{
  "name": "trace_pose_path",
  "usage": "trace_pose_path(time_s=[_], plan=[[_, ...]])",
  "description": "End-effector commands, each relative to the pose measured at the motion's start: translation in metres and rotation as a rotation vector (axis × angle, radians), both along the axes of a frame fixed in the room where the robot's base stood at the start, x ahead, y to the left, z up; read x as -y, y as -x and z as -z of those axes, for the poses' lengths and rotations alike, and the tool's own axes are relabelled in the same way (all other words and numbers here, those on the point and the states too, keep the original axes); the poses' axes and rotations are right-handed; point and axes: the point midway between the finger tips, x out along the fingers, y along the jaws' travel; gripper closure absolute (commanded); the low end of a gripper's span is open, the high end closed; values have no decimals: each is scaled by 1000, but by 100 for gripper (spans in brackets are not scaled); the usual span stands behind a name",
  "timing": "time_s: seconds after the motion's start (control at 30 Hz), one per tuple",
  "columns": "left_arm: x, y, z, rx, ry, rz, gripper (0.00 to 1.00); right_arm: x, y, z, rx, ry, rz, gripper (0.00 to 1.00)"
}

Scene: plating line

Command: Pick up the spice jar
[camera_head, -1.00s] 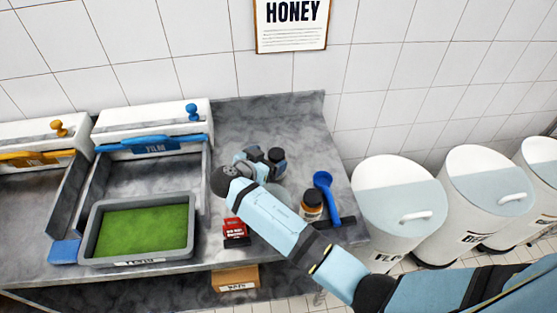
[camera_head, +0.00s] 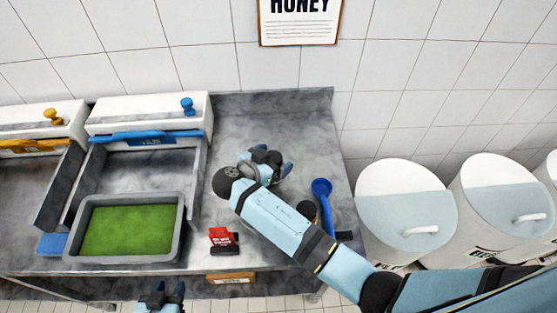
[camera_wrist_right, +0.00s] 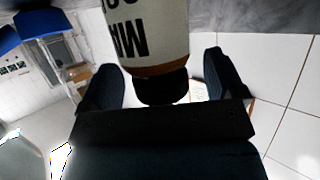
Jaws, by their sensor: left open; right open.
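A jar (camera_wrist_right: 148,35) with a pale label in dark letters and a black lid stands in line between the fingers of my right gripper in the right wrist view, lid towards the palm. I cannot tell how deep it sits between them. My right gripper (camera_head: 274,164) is open above the back of the counter. In the head view a black-lidded jar (camera_head: 307,210) is mostly hidden behind my right arm. I cannot tell if it is the same jar. My left gripper (camera_head: 160,300) is open at the bottom edge, away from the jar.
A blue spoon (camera_head: 322,188) lies right of the arm. A red and black item (camera_head: 223,240) stands near the counter's front edge. A grey tray (camera_head: 70,245) with a green surface is at left. White bins (camera_head: 405,210) stand to the right.

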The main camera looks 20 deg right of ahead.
Motion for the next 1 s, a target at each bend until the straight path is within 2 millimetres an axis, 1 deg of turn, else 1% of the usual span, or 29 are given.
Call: trace_pose_path(time_s=[0.37,0.4,0.47,0.5,0.57,0.6,0.67,0.7,0.73,1.0], plan=[[-1,0,0,0,-1,0,57,-2,3,1,0,0,1,12],[-1,0,0,-1,-2,0,57,-2,3,1,0,0,1,14],[-1,0,0,0,-2,-1,57,-2,3,1,0,0,1,28],[-1,0,0,0,-2,-1,57,-2,3,1,0,0,1,37],[-1,0,0,0,-2,-1,57,-2,3,1,0,0,1,51],[-1,0,0,0,-2,-1,57,-2,3,1,0,0,1,60],[-1,0,0,0,-2,-1,57,-2,3,1,0,0,1,74],[-1,0,0,-1,-2,-1,57,-2,3,1,0,0,1,83],[-1,0,0,-2,-2,0,57,-2,2,1,1,0,0,86],[-1,0,0,-2,-2,0,57,-2,2,0,0,1,1,86]])
